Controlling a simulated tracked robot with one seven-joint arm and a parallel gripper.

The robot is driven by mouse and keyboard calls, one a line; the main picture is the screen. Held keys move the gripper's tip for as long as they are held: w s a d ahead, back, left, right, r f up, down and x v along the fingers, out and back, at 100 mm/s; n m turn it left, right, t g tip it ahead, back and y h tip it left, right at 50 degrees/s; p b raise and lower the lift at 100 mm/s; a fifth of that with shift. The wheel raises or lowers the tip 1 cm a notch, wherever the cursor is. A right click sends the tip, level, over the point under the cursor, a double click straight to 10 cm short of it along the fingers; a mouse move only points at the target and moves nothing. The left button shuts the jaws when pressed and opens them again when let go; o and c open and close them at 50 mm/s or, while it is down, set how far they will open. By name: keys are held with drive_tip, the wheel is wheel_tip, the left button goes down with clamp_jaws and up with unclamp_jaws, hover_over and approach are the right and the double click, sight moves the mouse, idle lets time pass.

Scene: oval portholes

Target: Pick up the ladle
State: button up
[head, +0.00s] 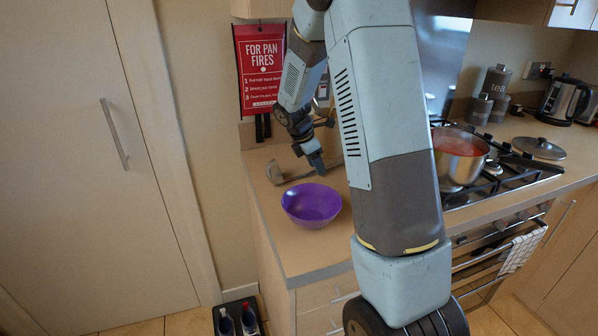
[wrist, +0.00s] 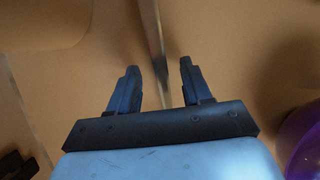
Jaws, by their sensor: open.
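The ladle (head: 275,173) lies on the wooden counter behind the purple bowl, its grey scoop at the left and its handle running right, partly hidden by my arm. My gripper (head: 317,166) is over the handle, pointing down. In the wrist view my gripper (wrist: 160,68) is open, with its two dark fingers apart and nothing held. A thin grey strip, which looks like the ladle's handle (wrist: 156,45), runs down the picture into the gap between the fingers. I cannot tell how far above it the fingertips are.
The purple bowl (head: 311,205) stands close in front of the ladle; its rim shows at the right of the wrist view (wrist: 303,135). A pot (head: 460,157) sits on the hob at the right. A red sign (head: 260,68) hangs on the wall behind. The counter's front corner is bare.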

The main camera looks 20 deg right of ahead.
drive_tip(key=shift+d+f, duration=0.2)
drive_tip(key=shift+f, duration=0.25)
drive_tip(key=shift+c, duration=0.4)
clamp_jaws()
